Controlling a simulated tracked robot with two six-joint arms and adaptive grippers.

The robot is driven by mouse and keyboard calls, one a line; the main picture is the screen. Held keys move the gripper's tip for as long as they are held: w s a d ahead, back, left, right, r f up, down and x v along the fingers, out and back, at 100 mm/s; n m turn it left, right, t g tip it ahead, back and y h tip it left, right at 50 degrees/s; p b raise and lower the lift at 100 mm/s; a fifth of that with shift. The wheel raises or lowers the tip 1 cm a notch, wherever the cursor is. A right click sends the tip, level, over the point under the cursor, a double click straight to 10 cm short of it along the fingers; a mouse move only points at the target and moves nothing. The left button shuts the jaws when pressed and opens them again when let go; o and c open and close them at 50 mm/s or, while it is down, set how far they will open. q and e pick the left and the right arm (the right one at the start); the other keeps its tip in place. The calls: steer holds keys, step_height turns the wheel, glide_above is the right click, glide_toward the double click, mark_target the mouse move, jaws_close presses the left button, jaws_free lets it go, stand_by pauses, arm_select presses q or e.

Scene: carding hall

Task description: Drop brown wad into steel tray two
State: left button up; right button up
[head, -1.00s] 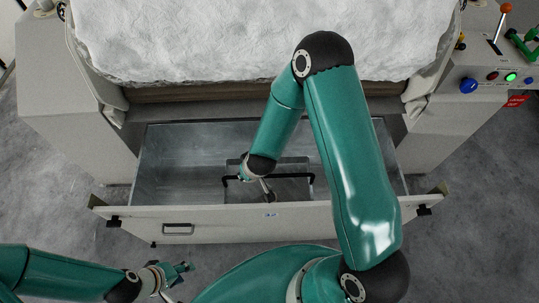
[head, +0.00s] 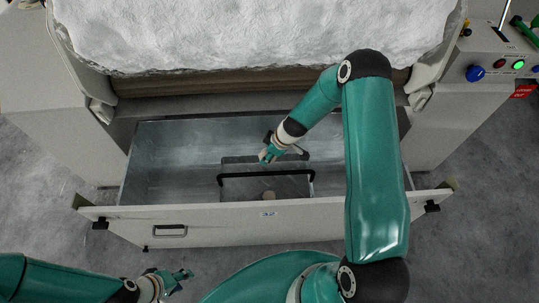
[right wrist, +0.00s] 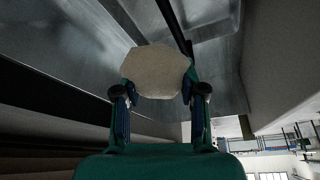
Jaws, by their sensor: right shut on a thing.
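A pale brown wad (right wrist: 156,72) sits between the fingers of my right gripper (right wrist: 158,92), which is shut on it. In the head view my right gripper (head: 268,156) hangs over the open steel-lined drawer, and I cannot make out the held wad there. Below it, inside the drawer, is a steel tray (head: 292,187) with a black handle bar. A small tan lump (head: 268,195) shows in that tray, near the drawer front. A label (head: 268,213) on the drawer front is too small to read. My left gripper (head: 181,278) is open and empty, low at the left, outside the drawer.
The drawer front (head: 220,217) runs across below the tray, with a pull handle (head: 170,230) at left. White fibre (head: 250,35) lies on the machine behind. A control panel with buttons (head: 498,66) is at right. The drawer's left part is bare.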

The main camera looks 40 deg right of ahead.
steer(key=shift+f+b, duration=1.75)
steer(key=shift+f, duration=0.9)
steer(key=o, duration=0.9)
steer(key=shift+r, duration=0.15)
steer(key=shift+s+d+r, duration=0.15)
steer(key=shift+r, duration=0.4)
steer(key=v, duration=1)
steer(key=shift+r, duration=0.25)
